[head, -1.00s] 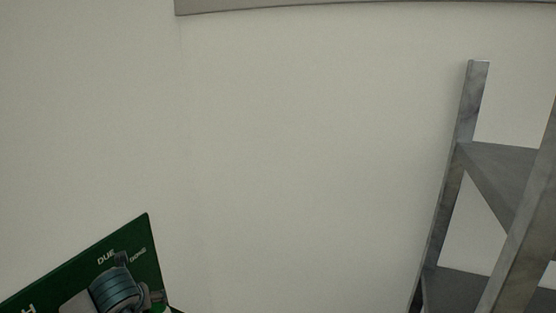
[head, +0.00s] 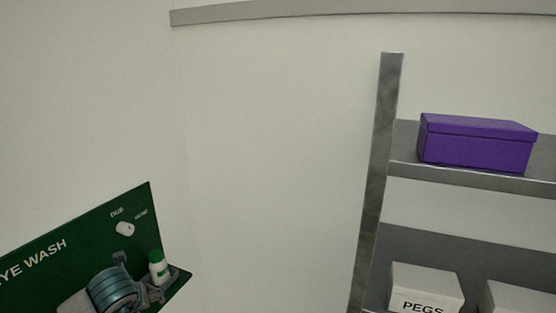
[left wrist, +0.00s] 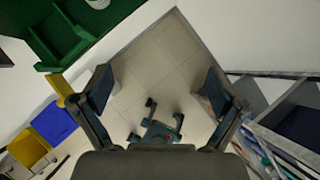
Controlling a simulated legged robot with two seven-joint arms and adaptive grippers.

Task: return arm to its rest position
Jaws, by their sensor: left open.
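My left arm (head: 115,288), with a teal and grey joint, shows at the lower left of the head view. It is in front of the green eye wash board. I cannot make out the fingers there. In the left wrist view my left gripper (left wrist: 158,80) is open. My right arm and gripper are in neither view.
The green eye wash board (head: 60,262) has a small shelf with a white, green-capped bottle (head: 158,268). A metal rack (head: 383,150) at right holds a purple box (head: 475,145) and a white box marked PEGS (head: 425,285). Bare wall (head: 270,150) lies between.

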